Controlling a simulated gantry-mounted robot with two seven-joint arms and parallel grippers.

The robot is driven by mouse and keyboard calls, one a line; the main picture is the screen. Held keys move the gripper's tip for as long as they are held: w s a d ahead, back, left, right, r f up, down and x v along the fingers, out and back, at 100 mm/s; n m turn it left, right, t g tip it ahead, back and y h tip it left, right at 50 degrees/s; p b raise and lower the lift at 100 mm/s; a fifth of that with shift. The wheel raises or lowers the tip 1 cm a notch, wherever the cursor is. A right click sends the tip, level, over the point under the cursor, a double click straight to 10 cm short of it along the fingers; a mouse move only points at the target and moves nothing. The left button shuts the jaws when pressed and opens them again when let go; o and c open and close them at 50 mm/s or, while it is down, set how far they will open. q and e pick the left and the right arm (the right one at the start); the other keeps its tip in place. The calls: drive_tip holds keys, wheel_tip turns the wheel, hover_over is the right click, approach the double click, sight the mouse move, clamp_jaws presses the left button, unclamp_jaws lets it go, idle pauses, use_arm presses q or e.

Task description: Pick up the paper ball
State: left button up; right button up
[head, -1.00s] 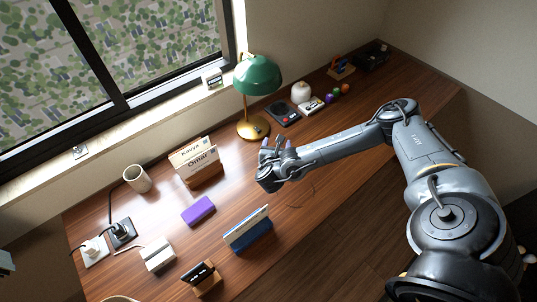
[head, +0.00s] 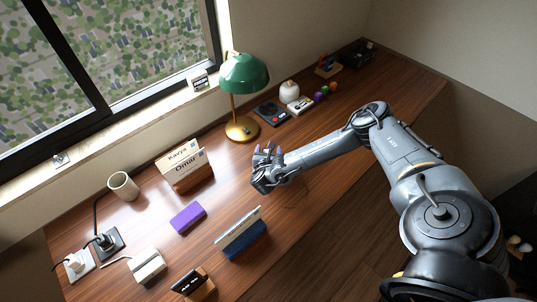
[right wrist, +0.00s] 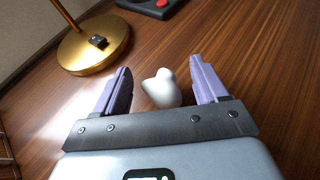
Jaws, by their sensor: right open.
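The paper ball (right wrist: 162,90) is a small white lumpy shape on the wooden desk in the right wrist view. My right gripper is open. In the head view this gripper (head: 268,152) is low over the desk, in front of the lamp base, and I cannot make out the ball there. My left gripper is not in view.
The green lamp (head: 243,72) with its brass base (right wrist: 93,46) stands just beyond the gripper. A card holder (head: 187,170), a purple block (head: 188,217) and a blue stand (head: 243,238) are to the left. Bare desk lies right of the gripper.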

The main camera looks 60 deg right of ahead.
drive_tip(key=shift+x, duration=1.35)
drive_tip(key=shift+a, duration=0.1)
drive_tip(key=c, duration=1)
drive_tip(key=shift+c, duration=0.3)
